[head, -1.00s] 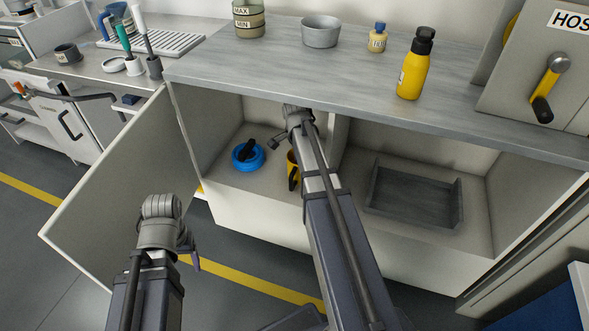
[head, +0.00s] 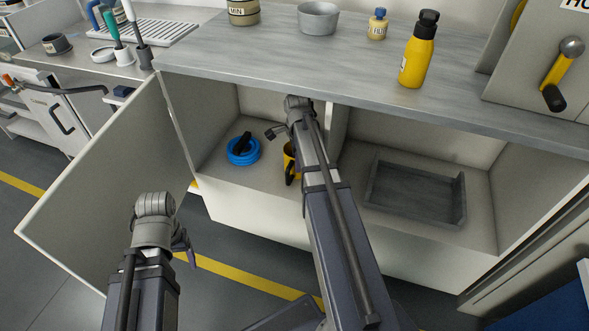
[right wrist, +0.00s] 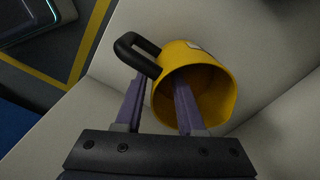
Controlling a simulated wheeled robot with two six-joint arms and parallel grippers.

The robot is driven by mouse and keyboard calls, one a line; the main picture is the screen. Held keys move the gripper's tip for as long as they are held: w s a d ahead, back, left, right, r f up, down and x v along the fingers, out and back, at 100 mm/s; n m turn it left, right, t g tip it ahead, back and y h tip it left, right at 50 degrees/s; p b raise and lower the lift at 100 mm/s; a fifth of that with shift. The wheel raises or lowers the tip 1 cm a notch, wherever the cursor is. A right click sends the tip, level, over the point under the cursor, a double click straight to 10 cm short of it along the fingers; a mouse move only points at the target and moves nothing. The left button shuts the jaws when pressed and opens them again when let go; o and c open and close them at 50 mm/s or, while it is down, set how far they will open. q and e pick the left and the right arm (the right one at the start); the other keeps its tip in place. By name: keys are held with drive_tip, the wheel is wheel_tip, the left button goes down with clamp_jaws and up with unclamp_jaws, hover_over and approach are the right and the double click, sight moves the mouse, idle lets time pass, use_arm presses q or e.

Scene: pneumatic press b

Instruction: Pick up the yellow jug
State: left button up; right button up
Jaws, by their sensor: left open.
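The yellow jug (head: 287,163) with a black handle stands in the open lower cabinet, partly hidden by my right arm. In the right wrist view the yellow jug (right wrist: 222,82) shows its round opening towards the camera, with the handle at upper left. My right gripper (right wrist: 160,80) has its purple fingers apart at the jug's rim. One finger is outside near the handle, the other reaches into the opening. The wall lies between them; I cannot see both fingers pressing on it. My left gripper (head: 183,245) is low in front of the cabinet door, away from the jug.
A blue round item (head: 243,152) lies left of the jug in the cabinet. A grey tray (head: 415,192) is in the right compartment. The cabinet door (head: 95,190) stands open at left. The countertop (head: 340,60) overhangs, holding a yellow bottle (head: 417,55) and a metal bowl (head: 318,18).

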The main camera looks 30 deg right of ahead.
sight(297, 178)
wheel_tip(297, 178, down, 5)
drive_tip(key=b, duration=0.5)
drive_tip(key=shift+s+d+f, duration=0.1)
drive_tip(key=shift+f, duration=0.05)
drive_tip(key=shift+c, duration=0.3)
clamp_jaws()
idle(0.9)
